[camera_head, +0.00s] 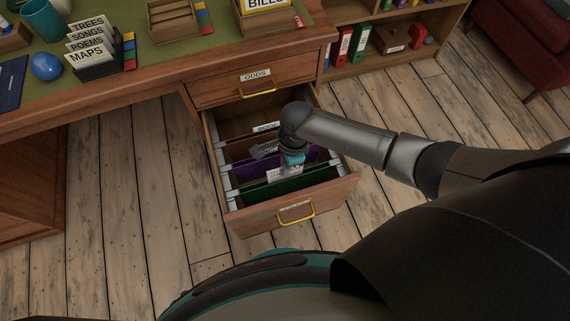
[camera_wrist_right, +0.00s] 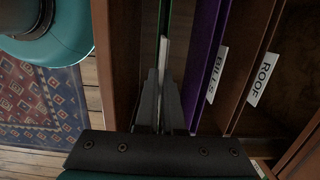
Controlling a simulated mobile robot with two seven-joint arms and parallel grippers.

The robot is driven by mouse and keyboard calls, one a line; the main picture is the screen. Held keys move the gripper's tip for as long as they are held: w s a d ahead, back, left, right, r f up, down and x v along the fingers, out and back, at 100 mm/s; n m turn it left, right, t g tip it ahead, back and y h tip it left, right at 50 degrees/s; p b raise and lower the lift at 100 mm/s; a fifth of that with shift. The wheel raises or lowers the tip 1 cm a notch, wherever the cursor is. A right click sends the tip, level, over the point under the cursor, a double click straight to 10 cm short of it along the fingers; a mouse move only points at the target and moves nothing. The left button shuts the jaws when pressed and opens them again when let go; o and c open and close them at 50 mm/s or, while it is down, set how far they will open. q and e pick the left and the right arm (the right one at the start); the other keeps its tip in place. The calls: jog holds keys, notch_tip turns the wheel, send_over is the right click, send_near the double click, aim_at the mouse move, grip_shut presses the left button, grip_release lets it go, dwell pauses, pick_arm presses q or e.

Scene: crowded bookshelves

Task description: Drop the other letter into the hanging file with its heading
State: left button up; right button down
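The open drawer (camera_head: 268,216) holds several hanging files. The green file (camera_head: 285,189) is nearest the drawer front, with the purple file (camera_head: 248,167) behind it and brown ones further back. In the right wrist view, tabs read BILLS (camera_wrist_right: 217,74) on the purple file and ROOF (camera_wrist_right: 263,79) on a brown one. My right gripper (camera_wrist_right: 161,98) points down into the drawer by the green file. My left gripper is out of view.
The shut ODDS drawer (camera_head: 223,91) is just above the open one. The desk top (camera_head: 135,80) carries a card holder (camera_head: 96,68), a blue ball (camera_head: 45,66) and a BILLS box (camera_head: 264,24). A low bookshelf (camera_head: 398,62) stands right; open floor lies between.

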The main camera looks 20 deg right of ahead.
jog(key=shift+f, duration=0.4)
jog(key=c, duration=1)
grip_release()
jog(key=shift+o, duration=0.2)
notch_tip(320, 180, up, 7)
jog(key=p, duration=0.8)
jog(key=shift+p, duration=0.35)
